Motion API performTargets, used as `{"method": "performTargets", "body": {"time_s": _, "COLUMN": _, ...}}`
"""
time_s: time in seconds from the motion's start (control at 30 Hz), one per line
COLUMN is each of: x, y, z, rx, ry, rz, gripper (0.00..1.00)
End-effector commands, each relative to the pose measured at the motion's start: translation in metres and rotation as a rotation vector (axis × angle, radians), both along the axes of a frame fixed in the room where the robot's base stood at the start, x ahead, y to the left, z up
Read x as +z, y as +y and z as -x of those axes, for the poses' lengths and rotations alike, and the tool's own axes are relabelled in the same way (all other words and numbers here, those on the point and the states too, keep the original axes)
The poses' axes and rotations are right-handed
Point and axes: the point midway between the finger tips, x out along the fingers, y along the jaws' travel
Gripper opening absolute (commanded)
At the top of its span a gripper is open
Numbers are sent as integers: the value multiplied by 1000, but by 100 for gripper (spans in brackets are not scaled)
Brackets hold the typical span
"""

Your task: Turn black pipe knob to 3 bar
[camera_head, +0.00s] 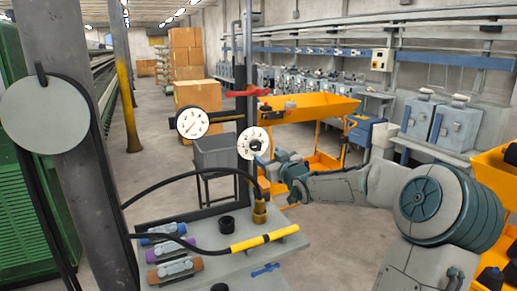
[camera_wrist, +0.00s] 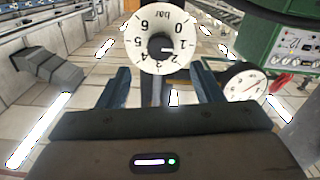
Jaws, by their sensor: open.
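The black pipe knob (camera_head: 255,145) sits at the centre of a round white dial (camera_head: 246,136) on the pipe stand. In the wrist view the knob (camera_wrist: 160,45) is in front of the dial (camera_wrist: 148,62), which is marked "bar" and appears tilted. Its pointer seems to face right, near the 1; the small marks are hard to read. My gripper (camera_head: 272,168) is just right of and below the dial. In the wrist view my gripper (camera_wrist: 159,72) is open and empty, its two blue fingers apart below the dial and not on the knob.
A second gauge (camera_head: 192,122) with a needle is left of the dial, and a red valve handle (camera_head: 247,91) is above. A bench (camera_head: 205,262) below holds fittings and a black hose with a yellow section (camera_head: 264,239). A grey pillar (camera_head: 62,70) stands left.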

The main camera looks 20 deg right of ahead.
Motion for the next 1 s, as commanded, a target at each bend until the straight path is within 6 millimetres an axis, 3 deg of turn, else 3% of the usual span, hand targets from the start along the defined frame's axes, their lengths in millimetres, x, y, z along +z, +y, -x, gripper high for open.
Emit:
{"method": "performTargets", "body": {"time_s": 0.5, "x": 2, "y": 3, "z": -73, "rx": 1, "ry": -1, "rz": -2, "gripper": 60}}
{"method": "performTargets", "body": {"time_s": 1.0, "x": -1, "y": 3, "z": -84, "rx": 0, "ry": 2, "rz": 0, "gripper": 57}}
